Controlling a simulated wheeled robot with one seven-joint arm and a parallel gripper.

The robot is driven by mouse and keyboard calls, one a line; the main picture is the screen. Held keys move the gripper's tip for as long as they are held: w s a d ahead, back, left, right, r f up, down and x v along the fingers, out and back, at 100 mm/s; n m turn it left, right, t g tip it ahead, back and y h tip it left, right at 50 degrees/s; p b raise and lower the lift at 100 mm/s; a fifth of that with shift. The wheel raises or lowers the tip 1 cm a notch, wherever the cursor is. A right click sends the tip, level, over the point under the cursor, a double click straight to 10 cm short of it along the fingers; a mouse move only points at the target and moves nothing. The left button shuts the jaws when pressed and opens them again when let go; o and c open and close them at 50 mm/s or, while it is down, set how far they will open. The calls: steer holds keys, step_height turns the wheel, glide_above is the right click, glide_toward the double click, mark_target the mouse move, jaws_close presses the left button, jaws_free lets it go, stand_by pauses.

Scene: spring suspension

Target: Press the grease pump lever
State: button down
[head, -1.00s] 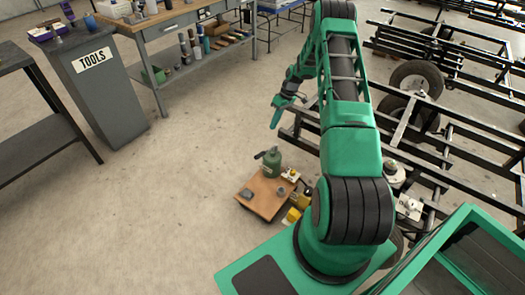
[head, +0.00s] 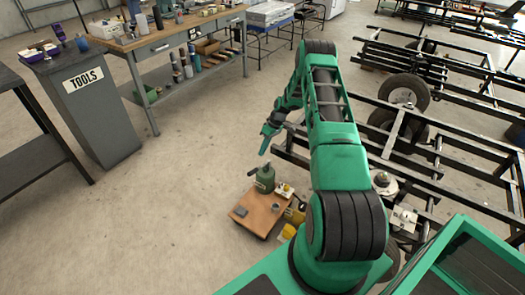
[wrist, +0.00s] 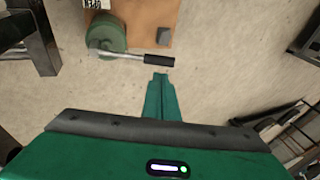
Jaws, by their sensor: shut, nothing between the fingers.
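The green grease pump (head: 265,181) stands on a small brown wooden board (head: 248,218) on the floor. In the wrist view the pump (wrist: 107,32) is at the top left. Its silver lever with a black grip (wrist: 159,61) sticks out to the right. My gripper (head: 263,153) is shut and empty, close above the pump in the head view. In the wrist view my fingertips (wrist: 160,74) sit just below the black grip in the picture. Whether they touch it I cannot tell.
Small parts and a yellow item (head: 289,231) lie on or beside the board, close to my base. Black trailer frames (head: 450,165) with wheels fill the right. A workbench (head: 165,38) and a grey TOOLS cabinet (head: 95,110) stand at the back left. Floor left of the board is clear.

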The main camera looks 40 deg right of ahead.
mark_target(254, 171)
steer(key=x, duration=1)
steer(key=shift+f, duration=0.15)
steer(key=shift+s+d+f, duration=0.1)
steer(key=shift+s+d, duration=0.05)
